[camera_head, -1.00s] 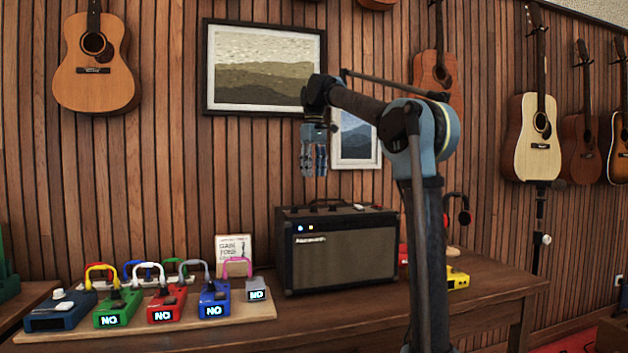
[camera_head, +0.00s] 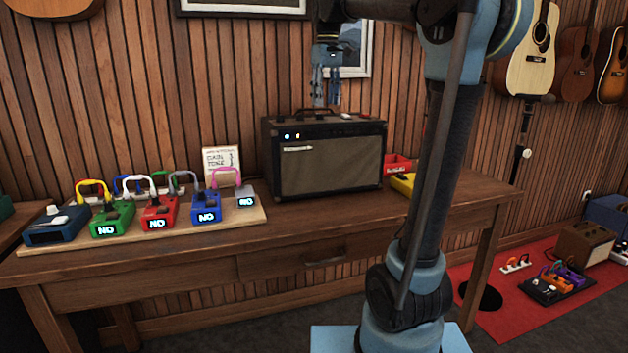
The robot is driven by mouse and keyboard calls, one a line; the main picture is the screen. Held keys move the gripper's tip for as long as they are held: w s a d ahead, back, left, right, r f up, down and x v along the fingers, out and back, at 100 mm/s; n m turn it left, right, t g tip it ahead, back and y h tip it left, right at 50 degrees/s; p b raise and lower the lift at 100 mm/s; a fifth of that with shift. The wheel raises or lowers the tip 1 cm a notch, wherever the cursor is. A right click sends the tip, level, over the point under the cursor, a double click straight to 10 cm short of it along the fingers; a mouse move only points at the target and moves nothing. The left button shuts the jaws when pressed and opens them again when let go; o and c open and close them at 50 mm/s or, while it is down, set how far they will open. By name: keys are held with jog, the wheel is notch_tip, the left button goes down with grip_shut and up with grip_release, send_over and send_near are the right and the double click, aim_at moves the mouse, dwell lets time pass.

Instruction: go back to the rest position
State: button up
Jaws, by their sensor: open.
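My gripper (camera_head: 326,98) hangs fingers down near the top middle of the view, in front of the wood-slat wall and a small blue picture. Its fingers are apart and nothing shows between them. It is above the amplifier (camera_head: 328,165) in the picture, with no visible contact. My arm rises from its base at the bottom right and bends over to the left at the top of the frame.
A wooden table (camera_head: 290,232) carries the amplifier, a board (camera_head: 250,217) with several coloured pedals, a small sign (camera_head: 221,160) and a yellow pedal (camera_head: 403,184). Guitars hang on the wall. A red mat (camera_head: 500,325) with gear lies on the floor at right.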

jog(key=s+d+f+m, duration=0.2)
jog(key=s+d+f, duration=0.3)
jog(key=s+f, duration=0.4)
jog(key=s+d+f+m+t, duration=0.1)
jog(key=s+d+f, duration=0.4)
jog(key=s+f, duration=0.5)
jog(key=s+d+f+m, duration=0.3)
jog(key=s+f, duration=0.7)
jog(key=f, duration=1.1)
jog(key=shift+s+d+m+t, duration=0.15)
jog(key=shift+d+m+t, duration=0.2)
jog(key=shift+d, duration=0.85)
jog(key=shift+w+f, duration=0.15)
jog(key=shift+w, duration=0.35)
